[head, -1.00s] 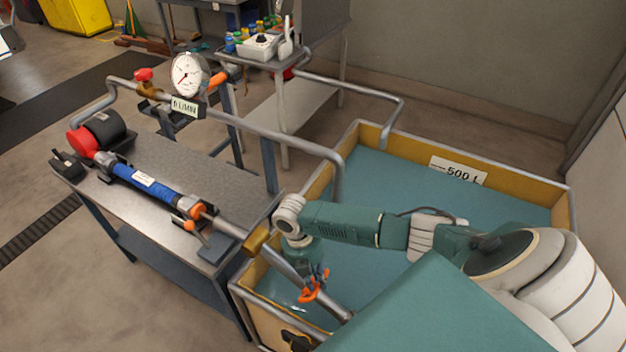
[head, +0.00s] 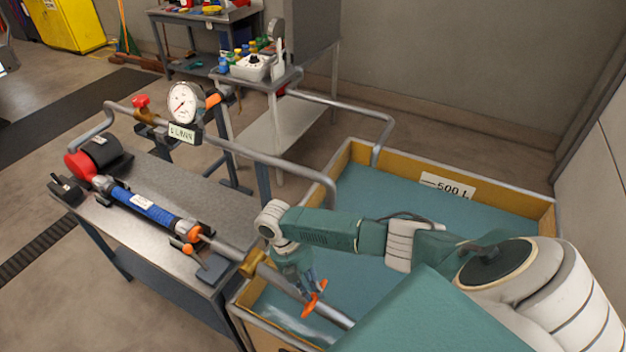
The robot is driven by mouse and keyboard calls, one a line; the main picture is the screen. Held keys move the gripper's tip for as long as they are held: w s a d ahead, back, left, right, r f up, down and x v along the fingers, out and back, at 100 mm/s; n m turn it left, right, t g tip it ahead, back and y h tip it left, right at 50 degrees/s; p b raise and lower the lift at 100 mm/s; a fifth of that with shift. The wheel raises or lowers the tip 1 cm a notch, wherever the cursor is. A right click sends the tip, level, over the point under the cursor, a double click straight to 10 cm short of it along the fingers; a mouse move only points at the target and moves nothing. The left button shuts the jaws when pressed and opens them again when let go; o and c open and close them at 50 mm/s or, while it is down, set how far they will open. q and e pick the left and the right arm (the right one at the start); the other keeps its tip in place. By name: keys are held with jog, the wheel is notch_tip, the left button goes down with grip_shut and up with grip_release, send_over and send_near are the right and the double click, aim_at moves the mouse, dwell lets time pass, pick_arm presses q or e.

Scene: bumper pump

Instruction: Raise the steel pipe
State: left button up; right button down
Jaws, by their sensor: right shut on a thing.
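The steel pipe (head: 285,283) runs from the bench, past a brass fitting (head: 252,262), and slopes down to the right over the tank (head: 452,207). Its far end lies behind my teal arm part at the lower right. My right gripper (head: 314,298), with orange fingertips, reaches down over the tank and is shut on the pipe beyond the brass fitting. Pale streaks show on the water just below the pipe. My left gripper cannot be made out in the head view.
A bent outlet pipe (head: 385,130) reaches over the tank's back rim. A cluttered grey table stands behind.

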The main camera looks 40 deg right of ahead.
jog(key=shift+w+a+r, duration=0.2)
jog(key=shift+w+r, duration=0.05)
jog(key=shift+w, duration=0.3)
jog(key=c, duration=1.7)
grip_release()
jog(key=shift+o, duration=0.6)
jog(key=shift+a+f, duration=0.1)
jog(key=shift+f, duration=0.05)
jog(key=shift+r, duration=0.3)
jog(key=v, duration=1.1)
jog(key=shift+w+r, duration=0.2)
jog(key=shift+a, duration=0.1)
